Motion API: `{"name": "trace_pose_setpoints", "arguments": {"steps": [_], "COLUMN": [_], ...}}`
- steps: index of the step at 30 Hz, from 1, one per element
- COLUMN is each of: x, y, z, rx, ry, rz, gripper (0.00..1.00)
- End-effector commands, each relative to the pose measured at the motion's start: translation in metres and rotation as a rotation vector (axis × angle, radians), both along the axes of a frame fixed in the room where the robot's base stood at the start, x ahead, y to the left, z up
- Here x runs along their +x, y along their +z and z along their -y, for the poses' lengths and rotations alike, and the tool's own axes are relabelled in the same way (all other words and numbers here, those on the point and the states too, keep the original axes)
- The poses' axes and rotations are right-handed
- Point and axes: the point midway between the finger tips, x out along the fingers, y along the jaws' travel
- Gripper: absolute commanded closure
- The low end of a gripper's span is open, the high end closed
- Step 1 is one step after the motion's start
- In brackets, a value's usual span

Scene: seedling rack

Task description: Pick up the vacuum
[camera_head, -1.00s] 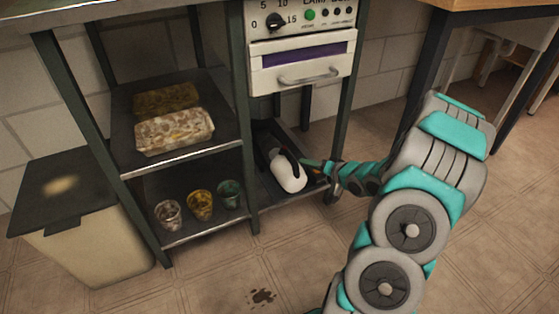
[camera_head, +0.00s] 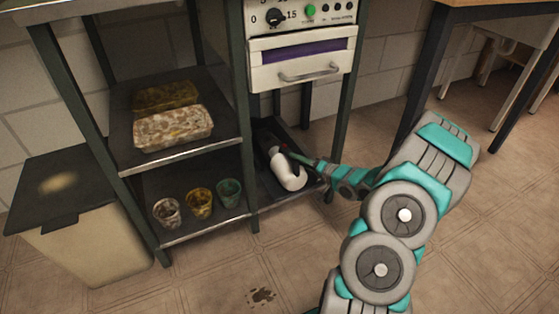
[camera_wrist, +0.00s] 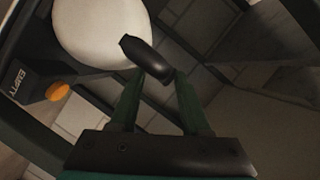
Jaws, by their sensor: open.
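The vacuum (camera_head: 288,172) is a small white rounded body with dark parts, on the low dark shelf under the white oven-like unit. In the wrist view its white body (camera_wrist: 98,32) fills the upper left, and its black handle (camera_wrist: 143,55) reaches down to between the fingertips. My gripper (camera_wrist: 158,80) is open, with one finger on each side of the handle's end. Whether either finger touches it I cannot tell. In the head view my gripper (camera_head: 301,158) is at the vacuum's upper right and partly covers it.
The white unit (camera_head: 300,62) hangs above the vacuum, between dark rack posts. Three small pots (camera_head: 200,204) stand on the lower shelf to the left, with trays (camera_head: 173,128) above. A lidded bin (camera_head: 82,240) stands far left. The floor in front is clear apart from a dark stain.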

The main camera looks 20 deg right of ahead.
Motion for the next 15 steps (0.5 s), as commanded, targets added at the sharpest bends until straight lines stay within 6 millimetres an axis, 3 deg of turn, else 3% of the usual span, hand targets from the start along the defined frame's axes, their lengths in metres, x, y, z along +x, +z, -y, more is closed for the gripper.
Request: {"name": "trace_pose_setpoints", "arguments": {"steps": [6, 15], "x": [0.018, 0.019], "y": [-0.004, -0.004], "z": [-0.006, -0.007], "rx": [-0.003, -0.002], "ry": [-0.001, -0.001], "rz": [0.005, 0.003], "gripper": [0.53, 0.54]}}
